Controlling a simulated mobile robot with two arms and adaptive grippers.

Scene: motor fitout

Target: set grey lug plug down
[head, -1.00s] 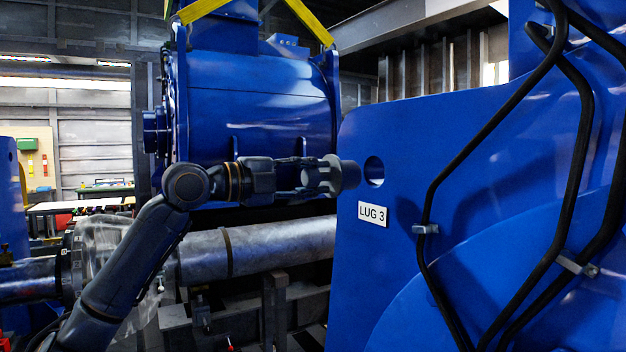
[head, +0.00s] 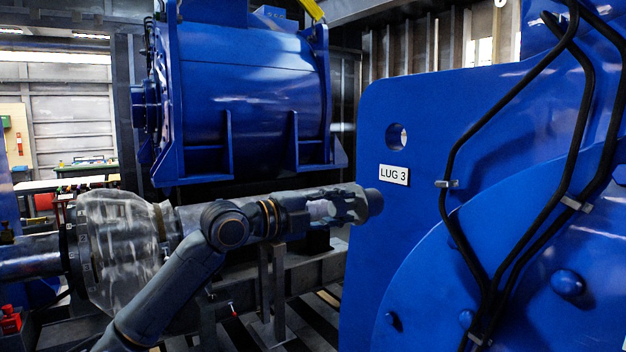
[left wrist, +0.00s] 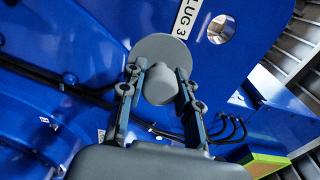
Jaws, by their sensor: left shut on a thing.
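The grey lug plug (head: 374,203) is a round stepped piece held at the end of my left gripper (head: 345,206). The plug lies a little below and left of the LUG 3 label (head: 394,175) in the head view. In the left wrist view the plug (left wrist: 160,50) sits between the two fingers of the left gripper (left wrist: 160,86), its wide disc facing away. The blue lug plate (head: 415,110) has an open round hole (head: 397,136) above the label, and the plug is apart from that hole. My right gripper is not in view.
A big blue motor (head: 245,90) hangs from a yellow sling (head: 312,10) above a grey shaft (head: 190,215) with a plastic-wrapped coupling (head: 118,235). Black cables (head: 450,220) run down the blue plate. A workbench (head: 85,178) stands far left.

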